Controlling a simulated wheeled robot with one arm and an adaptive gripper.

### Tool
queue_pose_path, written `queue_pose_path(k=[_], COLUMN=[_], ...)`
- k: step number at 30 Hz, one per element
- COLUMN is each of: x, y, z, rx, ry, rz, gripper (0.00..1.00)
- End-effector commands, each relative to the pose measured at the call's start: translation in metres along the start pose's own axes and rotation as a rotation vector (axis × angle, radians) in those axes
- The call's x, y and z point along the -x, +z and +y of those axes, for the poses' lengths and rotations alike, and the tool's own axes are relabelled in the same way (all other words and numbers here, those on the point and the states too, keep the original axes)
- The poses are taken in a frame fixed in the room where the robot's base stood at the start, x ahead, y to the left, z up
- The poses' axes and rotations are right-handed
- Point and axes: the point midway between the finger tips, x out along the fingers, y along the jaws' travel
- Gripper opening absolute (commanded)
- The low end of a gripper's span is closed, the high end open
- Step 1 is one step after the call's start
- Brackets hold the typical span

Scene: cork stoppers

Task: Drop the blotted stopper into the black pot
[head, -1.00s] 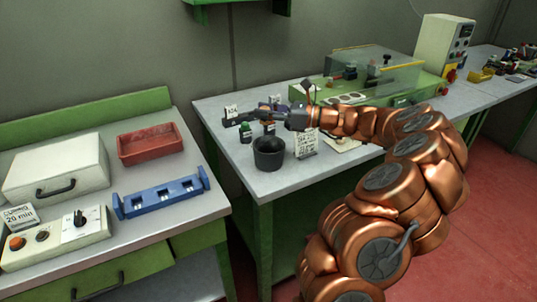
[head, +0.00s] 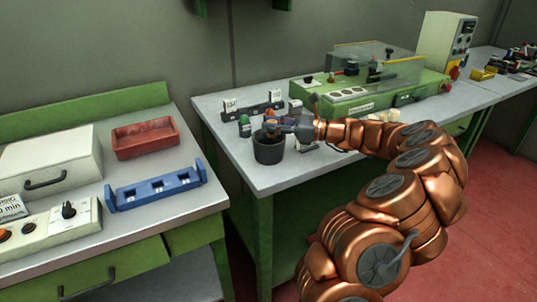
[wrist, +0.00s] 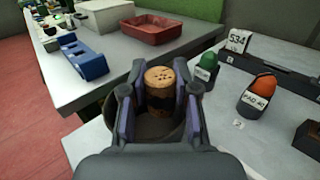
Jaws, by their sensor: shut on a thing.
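My gripper (wrist: 158,100) is shut on a cork stopper (wrist: 160,78), tan on top with small dark specks and a dark band lower down. The black pot (head: 269,150) stands near the left front corner of the middle table. In the wrist view, the pot's rim (wrist: 112,106) shows around and behind the fingers, with the stopper over its opening. In the head view, my gripper (head: 272,128) is just over the pot's mouth. I cannot tell how far the stopper's lower end reaches into the pot.
A green-topped piece (wrist: 206,66) and an orange-topped piece (wrist: 258,92) in dark holders stand beside the pot. A dark rack with labels (head: 258,110) is behind. A blue rack (head: 157,187) and a red tray (head: 146,138) are on the left table, across a gap.

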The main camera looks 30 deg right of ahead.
Motion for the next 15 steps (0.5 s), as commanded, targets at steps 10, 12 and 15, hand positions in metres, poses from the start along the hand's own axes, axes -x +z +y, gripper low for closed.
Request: queue_pose_path(k=[10,12,15], x=[-0.0001,-0.0001,-0.0001], y=[-0.0042,-0.0042,-0.0042], z=[0.0,0.0,0.0], rx=[0.0,0.0,0.0], ry=[0.0,0.0,0.0], rz=[0.0,0.0,0.0], gripper=[0.17,0.35,0.45])
